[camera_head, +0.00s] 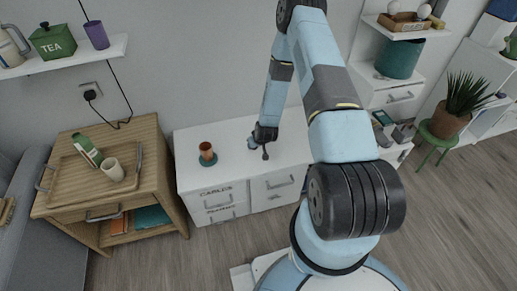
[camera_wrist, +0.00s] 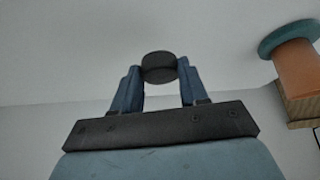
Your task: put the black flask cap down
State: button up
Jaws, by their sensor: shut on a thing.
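In the wrist view, the black flask cap (camera_wrist: 159,66) is a short dark round piece held between the two blue fingers of my gripper (camera_wrist: 160,84). My gripper is shut on it. In the head view, my gripper (camera_head: 258,143) is low over the white desk (camera_head: 232,134), to the right of an orange-brown cup. The cap is too small there to make out clearly. I cannot tell whether the cap touches the desk top.
The cup (camera_head: 206,150) stands on a green coaster (camera_head: 208,161) left of my gripper. Desk top around them looks clear. A plant (camera_head: 455,105) stands at right.

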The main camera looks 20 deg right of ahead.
aim_at(256, 153)
jog(key=shift+w+d+f, duration=0.25)
jog(key=shift+w+f, duration=0.1)
jog(key=shift+f, duration=0.15)
jog(key=shift+w+d+f, duration=0.2)
jog(key=shift+w+f, duration=0.15)
jog(key=shift+f, duration=1.7)
jog(key=o, duration=1)
jog(key=shift+r, duration=0.1)
